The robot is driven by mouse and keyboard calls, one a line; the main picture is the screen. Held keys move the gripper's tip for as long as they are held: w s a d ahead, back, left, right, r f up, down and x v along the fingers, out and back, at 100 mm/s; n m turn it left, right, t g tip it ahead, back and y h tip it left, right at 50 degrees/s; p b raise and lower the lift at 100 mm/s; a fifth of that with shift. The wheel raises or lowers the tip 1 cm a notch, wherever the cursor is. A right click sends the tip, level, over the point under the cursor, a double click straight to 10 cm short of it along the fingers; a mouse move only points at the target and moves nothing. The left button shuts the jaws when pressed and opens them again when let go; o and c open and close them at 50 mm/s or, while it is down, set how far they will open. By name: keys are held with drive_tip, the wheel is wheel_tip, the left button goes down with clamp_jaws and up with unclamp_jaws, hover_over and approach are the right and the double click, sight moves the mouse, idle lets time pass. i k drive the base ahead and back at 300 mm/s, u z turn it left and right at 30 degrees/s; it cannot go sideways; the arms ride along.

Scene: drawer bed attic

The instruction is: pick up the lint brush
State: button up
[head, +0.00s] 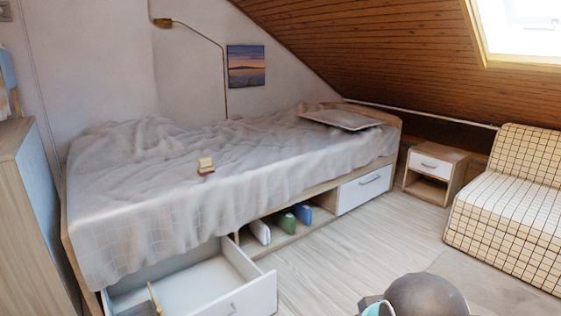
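I cannot tell for certain which thing is the lint brush. A small cream-and-dark-red object (206,165) lies on the grey bed cover, near the middle of the bed. A thin yellowish stick-like object (155,299) shows at the left inside the open drawer (249,297), low in the picture, and its lower end is cut off or hidden. Either is too small to identify clearly. My gripper is not in view; only a dark rounded part, probably of my arm, shows at the bottom right.
The bed (140,207) stands along the wall, its white front drawer pulled out. Several book-like items stand in the open compartment (283,238). A nightstand (433,173) and checked sofa (508,203) are at right. The floor (372,235) between bed and sofa is clear.

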sight(205, 167)
drive_tip(key=z, duration=0.5)
drive_tip(key=i, duration=3.4)
drive_tip(key=u, duration=2.8)
